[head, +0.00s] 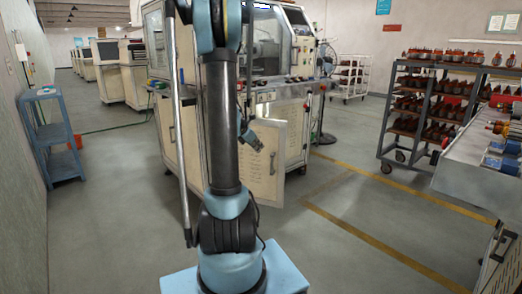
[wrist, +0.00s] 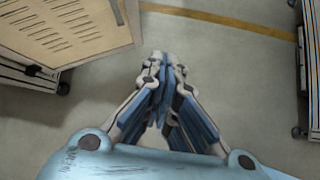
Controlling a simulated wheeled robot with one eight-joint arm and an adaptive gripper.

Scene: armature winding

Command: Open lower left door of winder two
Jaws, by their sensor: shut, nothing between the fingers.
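The winder (head: 270,50) is a cream cabinet machine with a windowed upper part, in the middle of the head view. A cream lower door (head: 263,178) with vent slots stands out at an angle from its base. In the wrist view the vented door panel (wrist: 70,25), with a grey handle near its edge, fills the upper left. My gripper (head: 270,158) shows in front of this door in the head view. In the wrist view my gripper (wrist: 163,62) is shut and empty, to the right of the panel's edge, with floor behind it. My arm hides part of the winder front.
A blue shelf stand (head: 62,135) stands by the left wall. A rack of parts (head: 415,110) and a grey workbench (head: 480,165) stand at right. A caster (wrist: 64,88) shows below the panel.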

